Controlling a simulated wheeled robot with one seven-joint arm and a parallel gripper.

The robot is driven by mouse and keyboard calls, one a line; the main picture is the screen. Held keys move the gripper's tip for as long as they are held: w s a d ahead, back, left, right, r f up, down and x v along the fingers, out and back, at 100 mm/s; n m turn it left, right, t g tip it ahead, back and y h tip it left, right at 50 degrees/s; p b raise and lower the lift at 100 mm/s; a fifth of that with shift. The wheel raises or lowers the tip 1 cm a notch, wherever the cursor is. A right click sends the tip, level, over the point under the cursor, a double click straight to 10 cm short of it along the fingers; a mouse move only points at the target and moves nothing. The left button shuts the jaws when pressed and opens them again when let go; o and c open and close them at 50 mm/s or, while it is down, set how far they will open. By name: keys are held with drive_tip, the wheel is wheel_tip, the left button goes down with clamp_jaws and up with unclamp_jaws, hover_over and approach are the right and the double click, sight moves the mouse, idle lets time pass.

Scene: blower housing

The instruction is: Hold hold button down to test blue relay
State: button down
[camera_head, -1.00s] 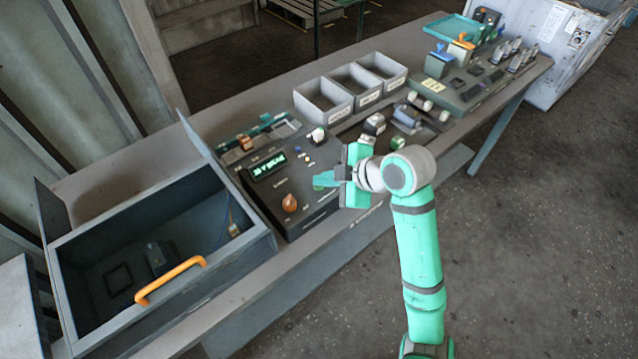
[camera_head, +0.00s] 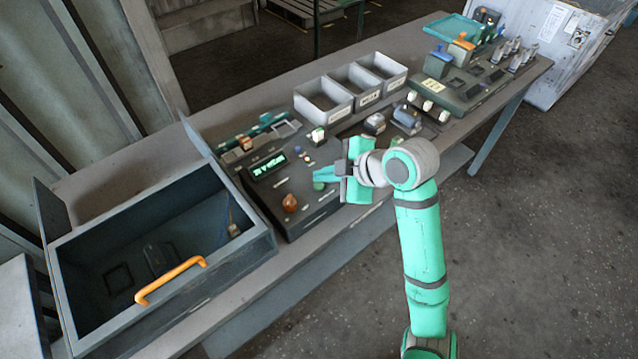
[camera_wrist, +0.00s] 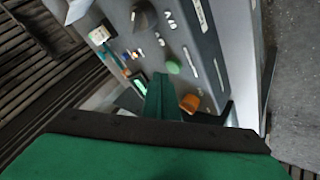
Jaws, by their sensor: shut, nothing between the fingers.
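The dark test panel (camera_head: 318,212) sits on the bench, with a lit green display (camera_head: 267,165) and an orange knob (camera_head: 290,203). A round green button (camera_head: 319,185) is on its sloped face; the labels are too small to read, so I cannot tell whether it is the hold button. My gripper (camera_head: 318,173) is shut and empty, its tip just beside and above the green button. In the wrist view the green button (camera_wrist: 172,67) lies just ahead of my fingers (camera_wrist: 162,98). I cannot tell which part is the blue relay; a bluish block (camera_head: 407,117) lies right of the panel.
An open grey box (camera_head: 225,265) with an orange handle (camera_head: 170,280) stands left of the panel. Grey bins (camera_head: 350,108) stand behind it. A fixture board (camera_head: 470,92) with several parts and a teal tray (camera_head: 452,27) are at the far right end.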

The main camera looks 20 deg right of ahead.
sight(324, 190)
drive_tip(key=shift+r, duration=0.1)
drive_tip(key=shift+r, duration=2.35)
drive_tip(key=shift+d, duration=0.1)
